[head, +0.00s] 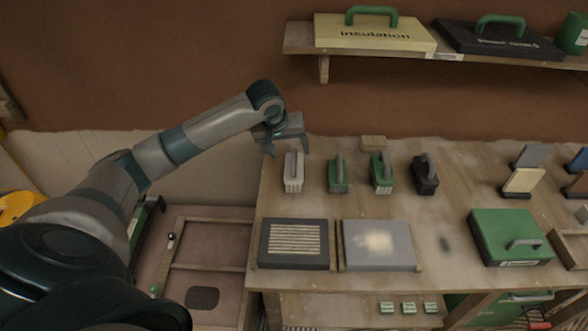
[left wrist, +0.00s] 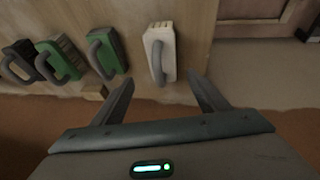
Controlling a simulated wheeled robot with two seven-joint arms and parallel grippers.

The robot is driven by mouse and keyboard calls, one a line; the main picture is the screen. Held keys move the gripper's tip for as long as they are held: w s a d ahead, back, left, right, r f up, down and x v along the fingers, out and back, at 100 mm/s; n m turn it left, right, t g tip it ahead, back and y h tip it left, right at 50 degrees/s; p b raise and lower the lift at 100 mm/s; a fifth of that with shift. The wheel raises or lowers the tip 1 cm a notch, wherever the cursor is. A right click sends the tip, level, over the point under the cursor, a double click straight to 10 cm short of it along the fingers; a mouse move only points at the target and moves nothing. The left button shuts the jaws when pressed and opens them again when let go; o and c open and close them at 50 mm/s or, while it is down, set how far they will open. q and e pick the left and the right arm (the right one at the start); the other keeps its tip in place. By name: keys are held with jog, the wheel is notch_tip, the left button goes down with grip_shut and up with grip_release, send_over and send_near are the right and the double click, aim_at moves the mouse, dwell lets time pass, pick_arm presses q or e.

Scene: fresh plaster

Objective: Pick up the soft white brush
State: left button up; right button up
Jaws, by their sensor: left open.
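The white brush (head: 293,178) with a grey handle stands upright on the workbench (head: 445,205), at the left end of a row of similar brushes. It also shows in the left wrist view (left wrist: 166,45), ahead of my fingertips. My left gripper (head: 288,150) is open and empty, above and just behind the white brush in the head view. In the left wrist view its two fingers (left wrist: 161,90) are spread wide, with the brush lying beyond the gap between them. The fingers appear apart from the brush. My right gripper is not in view.
Two green brushes (head: 338,178) and a black brush (head: 425,176) stand right of the white one. A small wooden block (head: 373,143) lies behind. In front are a striped panel (head: 295,266) and a grey panel (head: 355,262). A green case (head: 500,225) sits right. A shelf (head: 300,40) hangs above.

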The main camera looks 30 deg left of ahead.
aim_at(293, 162)
pick_arm(q)
jog(key=shift+p+x, duration=0.35)
jog(key=shift+x, duration=2.1)
jog(key=shift+a+f+p, duration=0.1)
jog(key=shift+f+p, duration=0.3)
jog(key=shift+f, duration=0.05)
jog(key=p+x, duration=0.1)
jog(key=x, duration=0.2)
jog(key=shift+f, duration=0.1)
jog(key=shift+w+a+f, duration=0.1)
jog(key=shift+w+f, duration=0.1)
jog(key=shift+f, duration=0.4)
jog(key=c, duration=1.2)
